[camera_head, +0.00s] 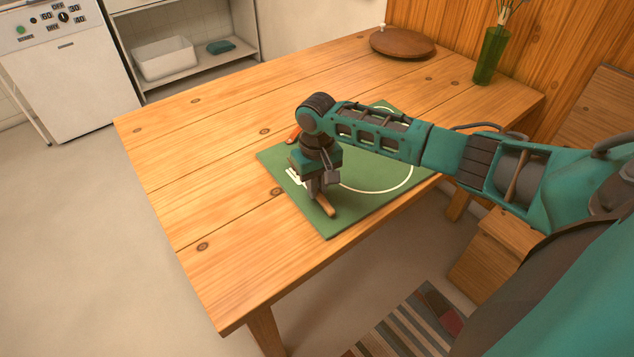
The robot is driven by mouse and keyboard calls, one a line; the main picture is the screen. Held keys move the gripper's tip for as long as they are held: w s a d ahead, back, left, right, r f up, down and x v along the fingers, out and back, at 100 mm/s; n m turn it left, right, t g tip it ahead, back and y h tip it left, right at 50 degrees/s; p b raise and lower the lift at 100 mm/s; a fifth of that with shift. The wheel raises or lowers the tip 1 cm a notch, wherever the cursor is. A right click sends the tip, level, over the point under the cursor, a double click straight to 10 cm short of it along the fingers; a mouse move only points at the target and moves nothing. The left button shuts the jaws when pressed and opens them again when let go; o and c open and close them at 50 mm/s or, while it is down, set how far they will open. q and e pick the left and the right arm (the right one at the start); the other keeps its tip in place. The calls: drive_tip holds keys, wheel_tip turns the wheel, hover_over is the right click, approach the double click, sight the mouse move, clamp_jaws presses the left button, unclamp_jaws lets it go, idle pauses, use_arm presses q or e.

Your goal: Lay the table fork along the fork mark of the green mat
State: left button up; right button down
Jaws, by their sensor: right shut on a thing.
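The green mat (335,226) lies on the wooden table, with a large white ring drawn on it. A white mark (294,176), likely the fork mark, shows in part near the mat's left edge, just left of my gripper. My right gripper (317,193) points down over the mat's near left part and is shut on the table fork (327,208). Only the fork's tan handle shows clearly, low over or on the mat; I cannot tell whether it touches. My left gripper is not in view.
An orange-red thing (293,133) shows in part behind my right wrist. A round brown board (402,43) and a green vase (490,55) stand at the table's far side. The table's left part is clear. My right arm covers much of the mat.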

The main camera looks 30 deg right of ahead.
drive_tip(key=c, duration=1)
unclamp_jaws()
drive_tip(key=shift+r+p, duration=0.3)
wheel_tip(320, 180, up, 2)
drive_tip(key=p, duration=0.2)
drive_tip(key=shift+r+p, duration=0.25)
drive_tip(key=shift+p, duration=0.1)
drive_tip(key=shift+r, duration=2.5)
